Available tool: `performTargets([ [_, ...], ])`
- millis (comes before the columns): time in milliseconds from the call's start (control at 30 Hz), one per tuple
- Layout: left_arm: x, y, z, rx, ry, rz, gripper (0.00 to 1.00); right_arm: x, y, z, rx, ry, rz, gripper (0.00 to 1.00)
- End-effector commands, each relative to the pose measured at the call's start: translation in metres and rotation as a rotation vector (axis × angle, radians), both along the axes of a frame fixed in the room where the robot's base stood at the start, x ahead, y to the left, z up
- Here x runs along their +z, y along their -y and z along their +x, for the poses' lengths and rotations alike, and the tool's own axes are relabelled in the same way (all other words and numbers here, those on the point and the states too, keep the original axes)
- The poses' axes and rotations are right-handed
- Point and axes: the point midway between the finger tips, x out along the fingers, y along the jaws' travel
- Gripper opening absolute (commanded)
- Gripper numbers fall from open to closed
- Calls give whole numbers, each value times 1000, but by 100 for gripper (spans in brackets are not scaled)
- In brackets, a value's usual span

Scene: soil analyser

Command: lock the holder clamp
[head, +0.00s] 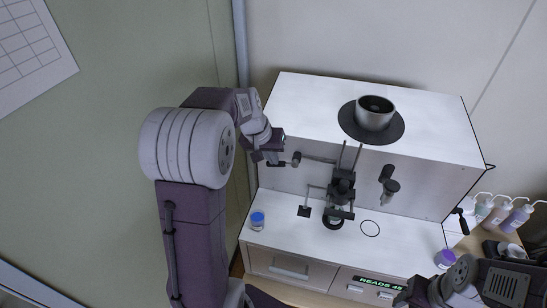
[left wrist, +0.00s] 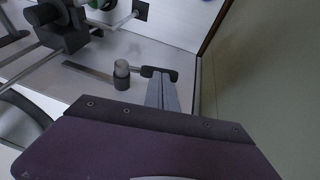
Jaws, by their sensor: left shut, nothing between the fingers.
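The holder (head: 341,185), a black clamp assembly on upright rods, stands at the front of the white analyser (head: 300,110). A thin rod runs left from it to a short dark knob (head: 296,159). My left gripper (head: 279,160) is shut and empty, just left of this knob; contact cannot be told. In the left wrist view, the left fingers (left wrist: 163,92) show closed together, close to a black bar end beside a grey-topped knob (left wrist: 121,75). Black holder blocks (left wrist: 62,28) show at upper left. My right gripper (head: 415,293) is low at the right, its fingers unclear.
A grey cup (head: 375,112) sits on a black disc on the analyser's top. A blue-lidded jar (head: 257,220) stands at the left of the white ledge, a purple-lidded one (head: 445,258) at the right. Several bottles (head: 500,213) stand far right. Drawers (head: 290,268) face the front.

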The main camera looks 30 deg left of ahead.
Motion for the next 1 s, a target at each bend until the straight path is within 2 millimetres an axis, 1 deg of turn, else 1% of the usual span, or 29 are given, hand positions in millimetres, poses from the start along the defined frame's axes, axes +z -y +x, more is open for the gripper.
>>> performTargets([
  [33,-4,-1,0,3,2,-15,0,-5,0,0,0,0,0,57],
  [167,-11,-3,-1,5,18,-76,0,-16,0,0,0,0,0,57],
  [267,-18,-5,-1,6,34,-145,0,-29,0,0,0,0,0,57],
  [600,-43,-5,-1,4,109,-453,0,-83,0,0,0,0,0,57],
  [1000,-68,4,1,1,197,-823,0,-144,0,0,0,0,0,57],
])
